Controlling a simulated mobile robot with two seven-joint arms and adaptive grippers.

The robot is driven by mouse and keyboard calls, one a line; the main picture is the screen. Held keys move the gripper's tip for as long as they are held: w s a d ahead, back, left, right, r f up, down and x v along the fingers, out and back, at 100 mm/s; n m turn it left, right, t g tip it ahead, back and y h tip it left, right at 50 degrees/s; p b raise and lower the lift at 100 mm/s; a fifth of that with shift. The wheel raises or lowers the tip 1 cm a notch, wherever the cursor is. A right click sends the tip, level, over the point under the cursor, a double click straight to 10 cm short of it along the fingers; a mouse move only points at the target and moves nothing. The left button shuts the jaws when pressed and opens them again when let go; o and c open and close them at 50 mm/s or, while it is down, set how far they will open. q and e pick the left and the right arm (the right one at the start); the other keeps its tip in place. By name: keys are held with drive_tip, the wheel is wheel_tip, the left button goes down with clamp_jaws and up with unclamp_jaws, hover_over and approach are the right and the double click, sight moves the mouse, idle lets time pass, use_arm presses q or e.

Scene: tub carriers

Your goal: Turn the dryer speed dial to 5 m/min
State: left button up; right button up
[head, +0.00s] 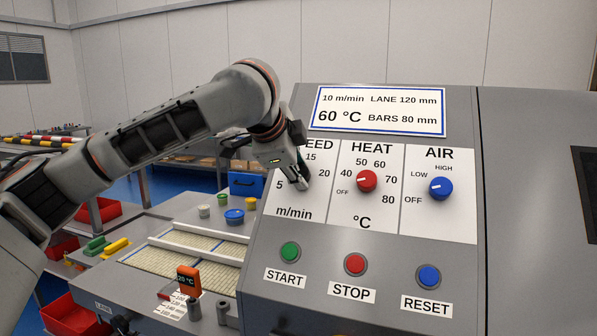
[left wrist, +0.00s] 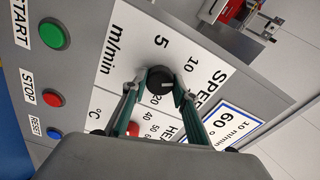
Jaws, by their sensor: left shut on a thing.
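The speed dial (left wrist: 159,78) is a black round knob on the white speed panel (left wrist: 115,55), with 5, 10 and 20 printed around it in the left wrist view. My left gripper (left wrist: 160,82) has its two fingers on opposite sides of the knob and is shut on it. In the head view my left gripper (head: 296,172) covers the dial and part of the speed scale, where 5, 15 and 20 show. The dial's pointer is too small to read surely. The display (head: 378,110) reads 10 m/min, lane 120 mm, 60 °C. My right gripper is not in view.
To the right of the speed panel are the red heat knob (head: 366,181) and blue air knob (head: 440,188). Below sit the green start (head: 290,252), red stop (head: 355,264) and blue reset (head: 429,276) buttons. Tubs and the lane lie left of the panel.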

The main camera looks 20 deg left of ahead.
use_arm(q)
drive_tip(key=n, duration=0.4)
drive_tip(key=shift+n, duration=0.4)
drive_tip(key=n, duration=0.3)
drive_tip(key=shift+n, duration=0.4)
drive_tip(key=n, duration=0.3)
drive_tip(key=shift+n, duration=0.3)
drive_tip(key=shift+n+y, duration=0.3)
drive_tip(key=shift+n, duration=1.6)
drive_tip(key=o, duration=1.1)
drive_tip(key=v, duration=1.2)
drive_tip(key=shift+s, duration=0.15)
